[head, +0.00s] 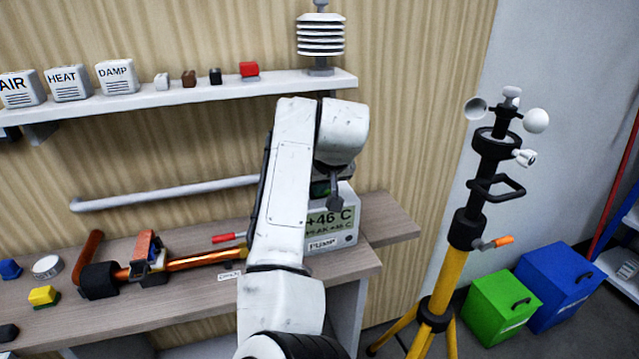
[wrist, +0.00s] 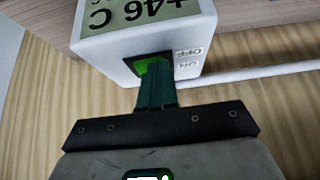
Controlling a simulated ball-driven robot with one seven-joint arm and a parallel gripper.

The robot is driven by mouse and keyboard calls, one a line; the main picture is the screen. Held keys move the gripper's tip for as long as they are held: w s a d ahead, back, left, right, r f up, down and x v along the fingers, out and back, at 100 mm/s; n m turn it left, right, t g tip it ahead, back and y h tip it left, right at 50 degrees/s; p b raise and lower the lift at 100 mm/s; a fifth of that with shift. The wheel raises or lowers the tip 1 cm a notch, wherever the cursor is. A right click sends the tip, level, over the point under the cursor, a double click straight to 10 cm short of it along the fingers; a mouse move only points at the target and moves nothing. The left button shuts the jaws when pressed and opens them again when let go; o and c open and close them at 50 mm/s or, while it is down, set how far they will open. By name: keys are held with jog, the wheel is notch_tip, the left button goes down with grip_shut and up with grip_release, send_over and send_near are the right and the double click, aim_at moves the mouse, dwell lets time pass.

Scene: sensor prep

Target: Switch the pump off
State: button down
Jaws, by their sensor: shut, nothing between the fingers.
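The pump (head: 346,236) is a white box at the right end of the bench, marked PUMP, with a screen that reads +46 C. In the wrist view the pump (wrist: 190,20) is upside down. Its lit green switch (wrist: 143,67) sits in a dark recess beside the ON and OFF lettering. My gripper (wrist: 157,66) is shut and empty, its fingertips at the switch and covering part of it. I cannot tell whether they press it. In the head view my arm hides part of the pump and most of the gripper.
A shelf (head: 200,94) hangs above. A yellow tripod mast (head: 447,280) stands right, with green (head: 503,303) and blue (head: 560,285) boxes beyond.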

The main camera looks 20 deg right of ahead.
jog(key=shift+w, duration=0.15)
jog(key=shift+r+p, duration=0.9)
jog(key=shift+r+p, duration=0.5)
jog(key=s+p+v, duration=0.1)
jog(key=v, duration=1.1)
jog(key=shift+s+f+p, duration=0.2)
jog(key=shift+f+p, duration=0.1)
